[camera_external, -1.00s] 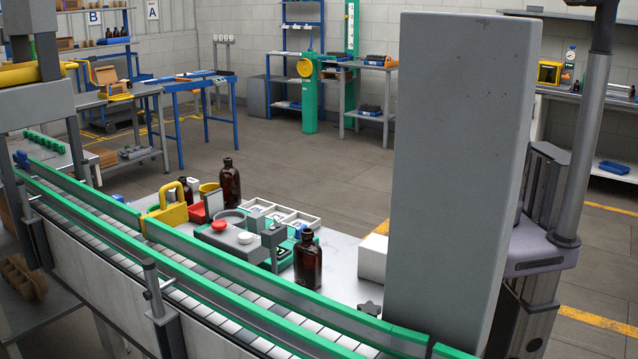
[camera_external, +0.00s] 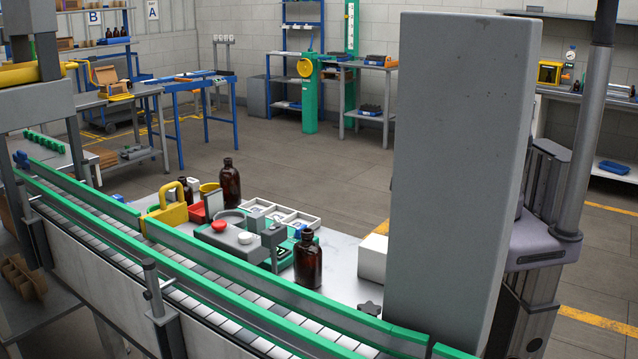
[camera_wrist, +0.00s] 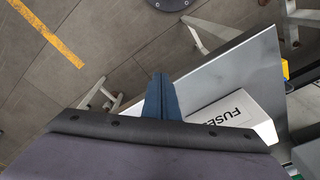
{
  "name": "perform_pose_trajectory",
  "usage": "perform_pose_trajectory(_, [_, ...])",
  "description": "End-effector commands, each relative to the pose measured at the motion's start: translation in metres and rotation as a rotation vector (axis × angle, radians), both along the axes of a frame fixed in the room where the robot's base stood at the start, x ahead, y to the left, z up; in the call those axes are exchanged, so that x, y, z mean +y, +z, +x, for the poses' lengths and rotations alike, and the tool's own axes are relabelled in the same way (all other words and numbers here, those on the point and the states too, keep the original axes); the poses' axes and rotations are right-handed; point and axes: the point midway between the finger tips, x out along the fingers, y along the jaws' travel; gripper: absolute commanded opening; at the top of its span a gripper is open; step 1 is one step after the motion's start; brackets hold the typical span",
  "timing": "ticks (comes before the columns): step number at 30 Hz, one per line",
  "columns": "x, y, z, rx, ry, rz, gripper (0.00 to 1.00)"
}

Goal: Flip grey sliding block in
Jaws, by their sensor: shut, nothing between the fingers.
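A small grey block (camera_external: 272,236) stands on the green-and-grey fixture (camera_external: 283,262) on the bench, left of the front amber bottle (camera_external: 308,260). I cannot tell for sure whether it is the sliding block. A flat grey slab (camera_external: 222,238) with a red cap and a white cap lies beside it. My gripper (camera_wrist: 164,84) shows in the wrist view as blue fingers, shut and empty, above the floor and bench edge near a white box. The fixture is not in the wrist view. The external view does not show my gripper.
A large grey pillar (camera_external: 455,180) blocks much of the external view's right side. The white box (camera_wrist: 225,112) marked "FUSES" lies on the bench (camera_wrist: 245,65). A conveyor (camera_external: 215,290) with green rails runs in front. Another amber bottle (camera_external: 230,184) and a yellow-handled item (camera_external: 172,212) stand behind.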

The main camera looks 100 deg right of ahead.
Motion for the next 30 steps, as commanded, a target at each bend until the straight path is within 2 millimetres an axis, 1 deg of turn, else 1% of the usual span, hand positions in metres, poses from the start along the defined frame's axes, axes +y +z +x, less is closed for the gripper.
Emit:
perform_pose_trajectory(1, [-0.001,0.005,0.019,-0.037,0.045,-0.014,0.0])
perform_pose_trajectory(5, [-0.004,0.03,0.075,-0.151,0.184,-0.07,0.0])
perform_pose_trajectory(6, [-0.005,0.039,0.093,-0.187,0.23,-0.091,0.0])
perform_pose_trajectory(8, [-0.005,0.054,0.12,-0.245,0.297,-0.125,0.0])
perform_pose_trajectory(9, [-0.005,0.063,0.137,-0.279,0.341,-0.148,0.0])
perform_pose_trajectory(12, [-0.004,0.087,0.173,-0.357,0.438,-0.205,0.0])
perform_pose_trajectory(15, [-0.003,0.107,0.2,-0.417,0.511,-0.253,0.0])
perform_pose_trajectory(18, [-0.002,0.121,0.219,-0.458,0.562,-0.289,0.0])
perform_pose_trajectory(21, [-0.001,0.13,0.229,-0.482,0.591,-0.311,0.0])
perform_pose_trajectory(25, [0.0,0.134,0.233,-0.491,0.604,-0.321,0.0])
perform_pose_trajectory(30, [0.0,0.133,0.233,-0.491,0.603,-0.321,0.0])
